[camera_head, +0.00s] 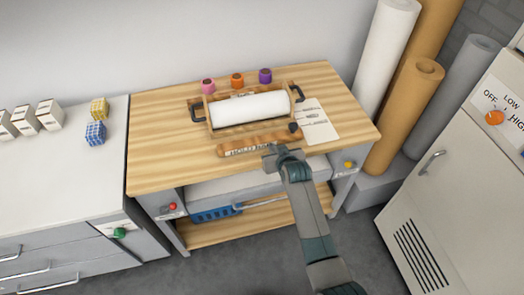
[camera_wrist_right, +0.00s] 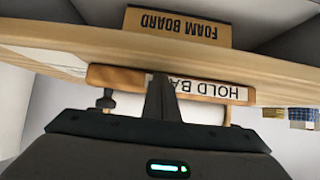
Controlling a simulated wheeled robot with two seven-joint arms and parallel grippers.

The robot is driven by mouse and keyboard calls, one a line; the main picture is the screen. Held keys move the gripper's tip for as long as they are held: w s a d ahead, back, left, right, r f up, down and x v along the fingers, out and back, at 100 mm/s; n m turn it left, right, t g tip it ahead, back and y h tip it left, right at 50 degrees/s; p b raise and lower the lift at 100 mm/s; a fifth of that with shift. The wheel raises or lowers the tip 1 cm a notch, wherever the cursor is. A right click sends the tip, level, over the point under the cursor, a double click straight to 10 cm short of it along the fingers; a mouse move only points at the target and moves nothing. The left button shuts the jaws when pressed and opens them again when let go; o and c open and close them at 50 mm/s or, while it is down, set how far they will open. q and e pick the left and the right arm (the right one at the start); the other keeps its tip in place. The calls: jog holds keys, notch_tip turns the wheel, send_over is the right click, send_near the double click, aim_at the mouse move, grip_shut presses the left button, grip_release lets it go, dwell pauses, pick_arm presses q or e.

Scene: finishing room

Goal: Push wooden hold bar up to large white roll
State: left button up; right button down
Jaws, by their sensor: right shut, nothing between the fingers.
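The wooden hold bar (camera_head: 228,151) lies on the wooden table just in front of the tray, roughly parallel to the large white roll. Its white "HOLD BAR" label also shows upside down in the wrist view (camera_wrist_right: 222,91). The large white roll (camera_head: 250,108) lies in a wooden tray (camera_head: 209,119) with black handles, a narrow gap behind the bar. My right gripper (camera_head: 275,151) is shut and empty at the bar's near side, towards its right end; its fingers show in the wrist view (camera_wrist_right: 160,88) against the bar. I cannot tell whether they touch it. My left gripper is not in view.
Pink (camera_head: 208,86), orange (camera_head: 237,80) and purple (camera_head: 265,76) pieces stand behind the tray. A printed sheet (camera_head: 316,123) lies to its right. Tall rolls (camera_head: 402,110) and a grey cabinet (camera_head: 437,205) stand at right. The table's left part is clear.

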aim_at(270, 141)
jog(key=shift+w+a+r+b, duration=0.2)
jog(key=shift+w+a+b, duration=0.1)
jog(key=shift+w, duration=0.35)
jog(key=shift+w+a+r+b, duration=0.15)
jog(key=shift+w+a, duration=0.1)
jog(key=shift+w, duration=0.45)
jog(key=shift+s+r+p, duration=0.3)
jog(key=shift+p, duration=0.45)
jog(key=shift+s+d+r+p, duration=0.1)
jog(key=shift+s+r+p, duration=0.1)
jog(key=shift+s+p, duration=0.35)
jog(key=shift+s+d+r+p, duration=0.1)
jog(key=shift+s+r+p, duration=0.05)
jog(key=shift+s+p, duration=0.4)
jog(key=p+v, duration=0.2)
jog(key=shift+s+d+p, duration=0.3)
jog(key=shift+d+p, duration=0.05)
jog(key=shift+p, duration=0.05)
